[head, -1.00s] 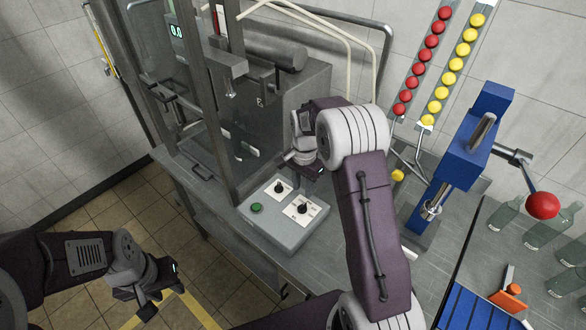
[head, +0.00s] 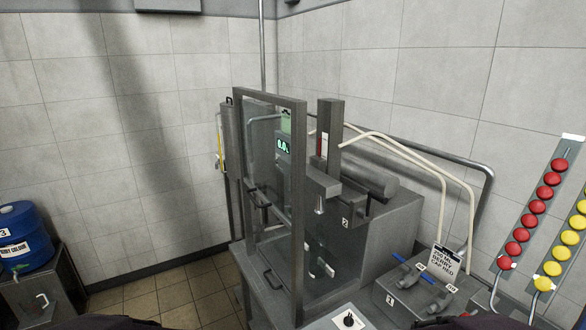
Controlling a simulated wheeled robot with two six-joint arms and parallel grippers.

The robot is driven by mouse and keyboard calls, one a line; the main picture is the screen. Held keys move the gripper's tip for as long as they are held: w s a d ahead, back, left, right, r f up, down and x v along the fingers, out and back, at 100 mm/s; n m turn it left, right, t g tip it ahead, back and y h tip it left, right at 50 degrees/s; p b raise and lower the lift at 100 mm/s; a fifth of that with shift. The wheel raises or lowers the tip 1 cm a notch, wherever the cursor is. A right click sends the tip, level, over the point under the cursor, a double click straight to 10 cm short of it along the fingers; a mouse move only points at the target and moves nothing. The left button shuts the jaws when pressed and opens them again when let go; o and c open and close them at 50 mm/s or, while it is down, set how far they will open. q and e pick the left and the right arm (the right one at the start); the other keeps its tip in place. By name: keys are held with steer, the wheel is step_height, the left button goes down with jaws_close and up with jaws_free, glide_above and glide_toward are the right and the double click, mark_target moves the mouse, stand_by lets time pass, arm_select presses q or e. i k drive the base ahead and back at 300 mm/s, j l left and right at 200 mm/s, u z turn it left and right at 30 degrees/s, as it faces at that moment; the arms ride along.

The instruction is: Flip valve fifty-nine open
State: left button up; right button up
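Two small valves with blue lever handles sit on a grey box at the lower right of the head view, a left valve (head: 399,258) and a right valve (head: 428,279). White tags are beside them, but their numbers are too small to read, so I cannot tell which is valve fifty-nine. Neither gripper is in view. Only dark parts of my arms show along the bottom edge.
A framed clear guard (head: 270,190) and a grey machine (head: 375,235) stand left of the valves. A lettered sign (head: 444,264) stands behind them. Racks of red balls (head: 530,220) and yellow balls (head: 560,252) are at right. A blue drum (head: 22,240) is at far left.

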mark_target(428, 278)
steer(key=z, duration=1.35)
steer(key=i+j, duration=0.05)
